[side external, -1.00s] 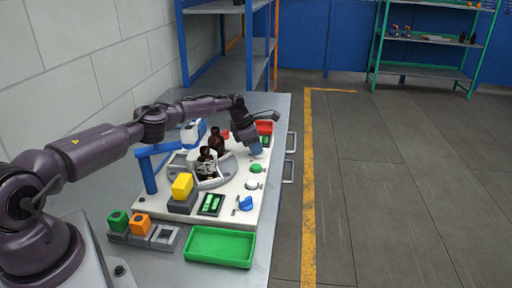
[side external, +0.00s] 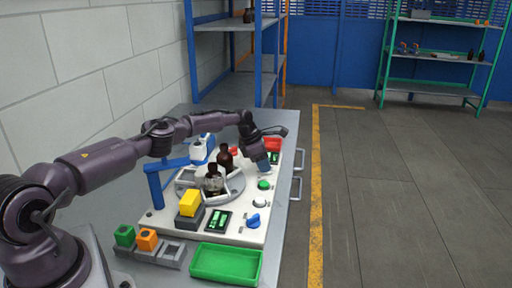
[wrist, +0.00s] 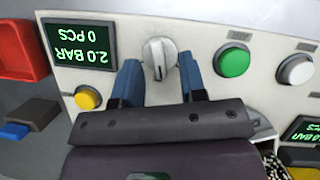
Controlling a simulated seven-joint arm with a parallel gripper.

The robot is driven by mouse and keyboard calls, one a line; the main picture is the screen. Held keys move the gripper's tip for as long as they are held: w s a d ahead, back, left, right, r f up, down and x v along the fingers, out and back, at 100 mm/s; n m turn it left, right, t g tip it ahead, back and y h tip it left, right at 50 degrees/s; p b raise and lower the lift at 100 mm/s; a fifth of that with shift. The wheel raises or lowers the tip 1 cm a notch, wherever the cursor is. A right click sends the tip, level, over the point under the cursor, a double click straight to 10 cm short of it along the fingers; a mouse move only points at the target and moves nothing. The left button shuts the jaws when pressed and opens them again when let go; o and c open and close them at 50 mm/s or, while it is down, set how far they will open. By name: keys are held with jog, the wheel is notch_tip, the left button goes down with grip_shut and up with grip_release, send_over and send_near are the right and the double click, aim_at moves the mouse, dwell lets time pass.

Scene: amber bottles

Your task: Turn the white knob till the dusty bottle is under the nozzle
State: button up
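The white knob (wrist: 159,55) sits on the pale panel in the wrist view, its ridge upright in the picture. My gripper (wrist: 158,65) is open, with one blue finger to each side of the knob; I cannot tell whether they touch it. In the side view my gripper (side external: 264,165) is low over the panel's far right and hides the knob. Two dark bottles stand on the grey turntable (side external: 236,187): a front one (side external: 213,185), greyish and mottled, and a plainer brown one (side external: 225,158) behind. The white nozzle head (side external: 198,151) hangs from a blue arm to their left.
A green button (wrist: 232,61), a white button (wrist: 296,69) and a yellow button (wrist: 87,97) surround the knob. A display (wrist: 78,43) and a red bin (wrist: 20,50) lie left. A green tray (side external: 226,263) is at the near edge.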

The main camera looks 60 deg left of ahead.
jog(key=v, duration=1.2)
jog(key=shift+s+r, duration=0.15)
jog(key=shift+r, duration=0.05)
